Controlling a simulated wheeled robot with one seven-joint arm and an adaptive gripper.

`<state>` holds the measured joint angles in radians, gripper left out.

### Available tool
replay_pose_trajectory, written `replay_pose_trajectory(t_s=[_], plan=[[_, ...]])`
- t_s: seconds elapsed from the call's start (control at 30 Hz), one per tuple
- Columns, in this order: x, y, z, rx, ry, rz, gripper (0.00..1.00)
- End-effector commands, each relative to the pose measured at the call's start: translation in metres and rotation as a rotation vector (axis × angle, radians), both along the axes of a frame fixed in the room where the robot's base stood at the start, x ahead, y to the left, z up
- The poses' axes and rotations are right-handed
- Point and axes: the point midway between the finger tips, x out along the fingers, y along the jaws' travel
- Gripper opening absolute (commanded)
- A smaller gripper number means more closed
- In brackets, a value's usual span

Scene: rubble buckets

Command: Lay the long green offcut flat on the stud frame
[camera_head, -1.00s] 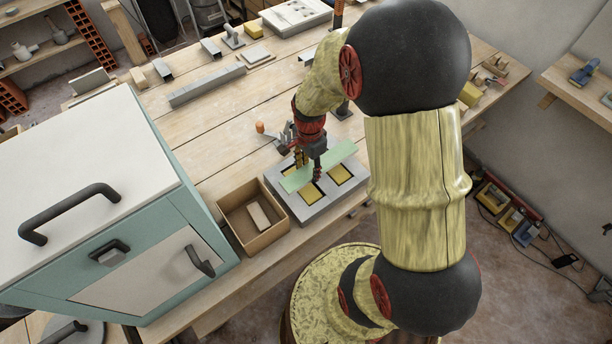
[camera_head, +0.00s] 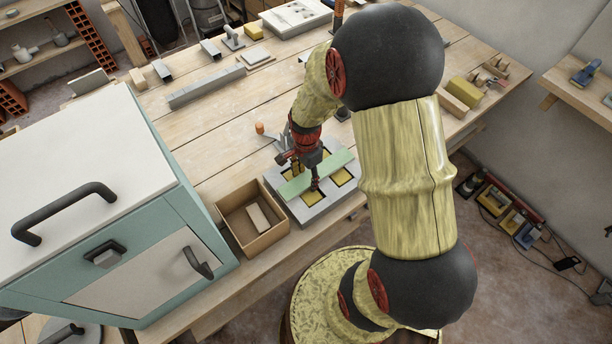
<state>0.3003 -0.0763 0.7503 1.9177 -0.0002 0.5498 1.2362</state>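The long green offcut (camera_head: 338,161) lies across the grey stud frame (camera_head: 312,213), slanting from lower left to upper right. The frame has several square openings with yellow inside. I cannot tell whether the offcut rests fully flat on it or is slightly above it. My gripper (camera_head: 306,180) points down over the middle of the offcut, with one finger at its near edge and the other at its far side. The fingers look to be around the strip, but whether they press on it is too small to tell.
An open cardboard box (camera_head: 271,236) with a pale block (camera_head: 257,217) in it stands left of the frame. A teal and white cabinet (camera_head: 150,220) fills the left. A long grey bar (camera_head: 206,87) lies farther back. The table middle is clear.

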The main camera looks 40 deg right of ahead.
Motion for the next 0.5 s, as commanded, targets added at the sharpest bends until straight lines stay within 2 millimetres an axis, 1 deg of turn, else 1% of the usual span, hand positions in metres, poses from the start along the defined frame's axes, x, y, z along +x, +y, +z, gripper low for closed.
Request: replay_pose_trajectory(t_s=[0.03,0.1,0.37,0.5], plan=[[0.0,0.0,0.0001,0.0,0.0,0.0,0.55],[0.0,0.0,0.0001,0.0,0.0,0.0,0.59],[0.0,0.0,0.0003,0.0,0.0,0.0,0.59],[0.0007,-0.0003,0.0072,-0.001,-0.002,0.0,0.59]])
